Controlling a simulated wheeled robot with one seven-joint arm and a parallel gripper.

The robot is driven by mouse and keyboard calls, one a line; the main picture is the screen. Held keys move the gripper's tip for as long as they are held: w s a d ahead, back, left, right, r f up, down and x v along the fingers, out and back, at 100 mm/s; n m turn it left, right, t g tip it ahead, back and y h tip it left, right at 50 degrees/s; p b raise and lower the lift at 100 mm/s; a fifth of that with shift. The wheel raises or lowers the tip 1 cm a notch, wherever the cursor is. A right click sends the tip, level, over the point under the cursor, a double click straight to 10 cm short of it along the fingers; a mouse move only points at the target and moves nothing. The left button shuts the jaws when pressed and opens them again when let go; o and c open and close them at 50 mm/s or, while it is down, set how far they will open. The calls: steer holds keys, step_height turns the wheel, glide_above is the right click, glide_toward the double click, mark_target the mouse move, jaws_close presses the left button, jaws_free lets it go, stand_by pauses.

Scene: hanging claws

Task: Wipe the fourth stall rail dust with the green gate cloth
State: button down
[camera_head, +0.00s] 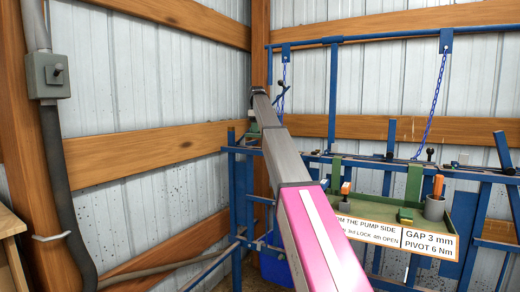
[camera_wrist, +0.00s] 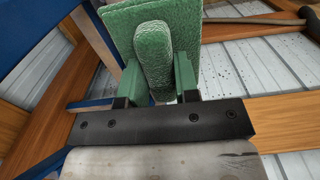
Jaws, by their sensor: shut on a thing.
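The green cloth (camera_wrist: 153,45) fills the upper middle of the wrist view, a thick textured pad with a raised ridge. My gripper (camera_wrist: 156,82) is shut on it, with a finger on each side of the ridge. In the head view my arm reaches forward to the blue stall frame, and its end is by the left part of the frame, near the wooden corner post. Only a sliver of green shows there. The blue stall rail (camera_head: 400,166) runs across the right half. I cannot make out the dust or tell which rail is the fourth.
A green tray (camera_head: 372,211) with a grey cup (camera_head: 434,208) and orange-handled tools hangs on the frame above white signs (camera_head: 430,243). Blue chains (camera_head: 432,105) hang from an upper bar. A grey switch box (camera_head: 48,76) is on the left post.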

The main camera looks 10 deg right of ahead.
steer(key=w+r, duration=0.1)
steer(key=r, duration=0.1)
steer(key=w+d+r, duration=0.1)
steer(key=r, duration=0.1)
steer(key=shift+w, duration=0.35)
steer(key=shift+f, duration=0.1)
steer(key=shift+f, duration=3.5)
steer(key=shift+f, duration=0.1)
steer(key=shift+d+f, duration=0.15)
steer(key=shift+f, duration=1.2)
steer(key=shift+f, duration=1)
